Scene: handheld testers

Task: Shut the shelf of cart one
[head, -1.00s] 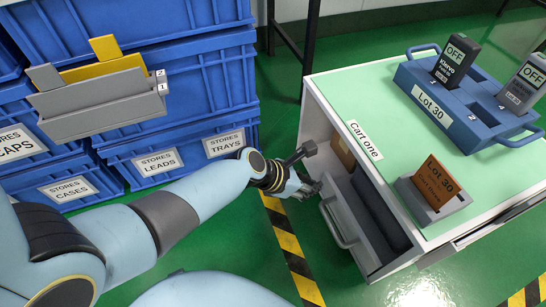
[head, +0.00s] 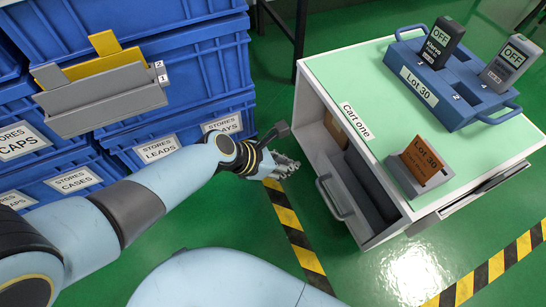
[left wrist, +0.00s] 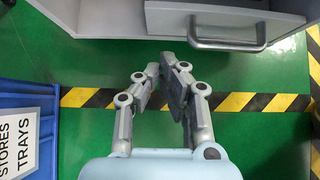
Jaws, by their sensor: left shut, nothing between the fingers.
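Cart one (head: 336,82) is a white cart with a pale green top, on the right in the head view. Its grey shelf (head: 358,205) sits low in the open left side, with a bar handle (head: 336,198) on its front. Its front looks close to the cart's edge; I cannot tell whether a gap is left. The handle also shows at the top of the left wrist view (left wrist: 228,44). My left gripper (head: 287,166) is shut and empty, left of the shelf front and apart from it. In the left wrist view the fingers (left wrist: 166,66) point toward the cart. My right gripper is out of view.
Blue storage crates (head: 185,100) stand stacked on the left. A grey holder (head: 105,105) hangs on them. On the cart are a blue Lot 30 carrier (head: 440,100) with two testers and a brown card (head: 420,160) in a stand. Striped tape (head: 298,235) crosses the open green floor.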

